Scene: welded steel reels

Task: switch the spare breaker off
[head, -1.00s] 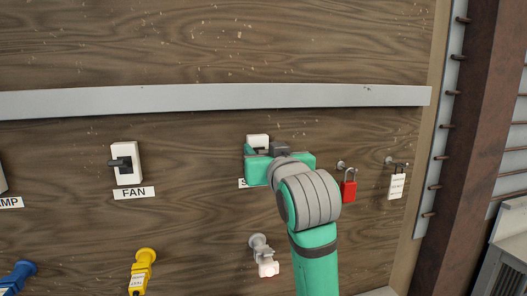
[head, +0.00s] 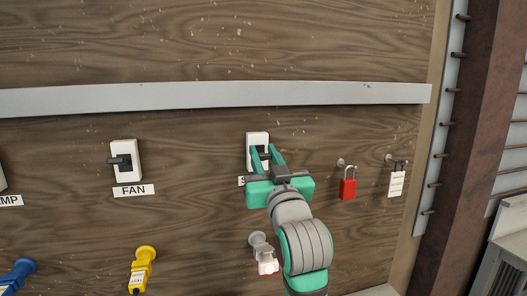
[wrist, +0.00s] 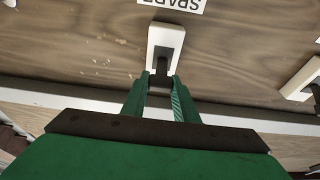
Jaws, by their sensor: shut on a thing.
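The spare breaker (head: 257,138) is a white plate on the wooden panel with a dark lever (wrist: 160,70). In the wrist view its plate (wrist: 165,40) is seen upside down, beside the label SPARE (wrist: 182,3). My gripper (head: 265,153) reaches up to the breaker from below. Its two green fingers are closed on the dark lever, one on each side, as the wrist view (wrist: 160,92) also shows. In the head view my gripper hides the lower plate and most of the label (head: 241,181).
The fan breaker (head: 127,150) is to the left, its dark lever sticking out. A red padlock (head: 348,188) and a white tag (head: 397,184) hang to the right. A grey-and-white plug-like piece (head: 262,252) is below. A grey rail (head: 200,98) crosses above.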

